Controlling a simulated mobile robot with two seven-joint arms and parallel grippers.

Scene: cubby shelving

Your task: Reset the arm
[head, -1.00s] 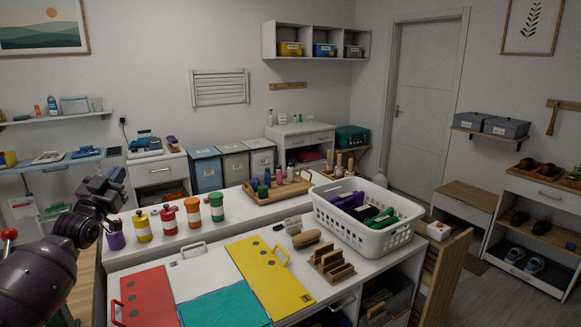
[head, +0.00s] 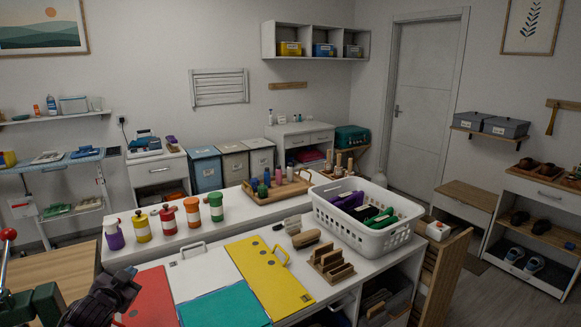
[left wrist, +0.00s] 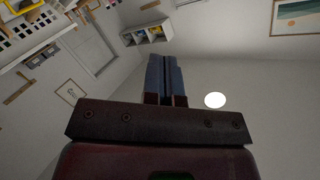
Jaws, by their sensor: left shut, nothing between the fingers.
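My left gripper (head: 104,298) is a dark shape low at the left of the head view, in front of the red panel on the white counter. Its fingertips are hard to make out there. In the left wrist view, its two blue-grey fingers (left wrist: 166,80) lie close together, shut, with nothing between them. They point toward the upper wall and ceiling. My right gripper is in neither view.
The white counter (head: 212,267) carries red, yellow and teal panels. A white basket (head: 362,234) and a wooden slotted rack (head: 330,263) stand at its right. Several colored bottles (head: 168,219) line the back. A red-knobbed lever (head: 8,234) stands at far left.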

